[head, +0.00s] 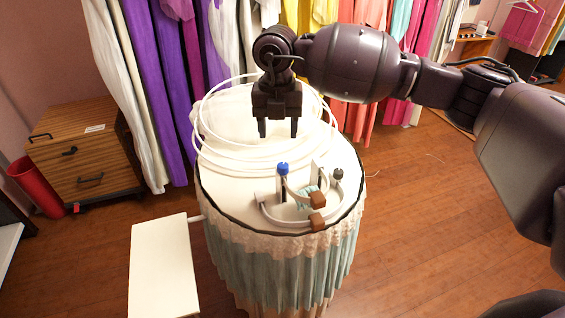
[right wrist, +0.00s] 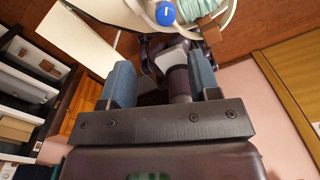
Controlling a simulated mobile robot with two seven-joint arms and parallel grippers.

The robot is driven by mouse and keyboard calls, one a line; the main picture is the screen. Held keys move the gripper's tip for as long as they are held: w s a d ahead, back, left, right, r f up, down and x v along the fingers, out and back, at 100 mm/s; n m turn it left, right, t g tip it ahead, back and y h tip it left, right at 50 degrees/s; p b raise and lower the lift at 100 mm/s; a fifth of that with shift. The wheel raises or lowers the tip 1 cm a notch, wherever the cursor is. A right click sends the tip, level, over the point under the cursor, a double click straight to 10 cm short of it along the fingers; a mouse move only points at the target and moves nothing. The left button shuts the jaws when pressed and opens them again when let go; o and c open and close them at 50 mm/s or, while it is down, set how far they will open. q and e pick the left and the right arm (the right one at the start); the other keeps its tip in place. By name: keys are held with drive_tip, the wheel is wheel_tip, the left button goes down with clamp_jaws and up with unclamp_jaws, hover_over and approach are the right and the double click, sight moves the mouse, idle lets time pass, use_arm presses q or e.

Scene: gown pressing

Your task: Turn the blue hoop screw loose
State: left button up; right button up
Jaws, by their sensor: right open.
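The blue hoop screw (head: 283,168) is a small round blue knob on a dark upright post, among white curved fittings on the round draped stand (head: 235,200). It also shows at the top of the right wrist view (right wrist: 165,13). My right gripper (head: 278,128) points down behind the blue screw in the head view, apart from it. Its two fingers are spread with nothing held between them. Large white hoops (head: 215,150) lie around the stand top and pass near the gripper. My left gripper is not in view.
A dark knob (head: 338,174) stands right of the blue one, with brown blocks (head: 317,222) on curved bands nearby. Hanging garments (head: 170,80) line the back. A white bench (head: 163,270) stands at front left, a wooden cabinet (head: 85,160) behind it. Floor at right is clear.

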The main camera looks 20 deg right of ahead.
sight(283, 165)
drive_tip(key=f, duration=0.7)
drive_tip(key=d+f, duration=0.1)
drive_tip(key=f, duration=0.2)
drive_tip(key=shift+f, duration=0.2)
drive_tip(key=shift+c, duration=0.3)
drive_tip(key=c, duration=0.9)
drive_tip(key=shift+o, duration=0.2)
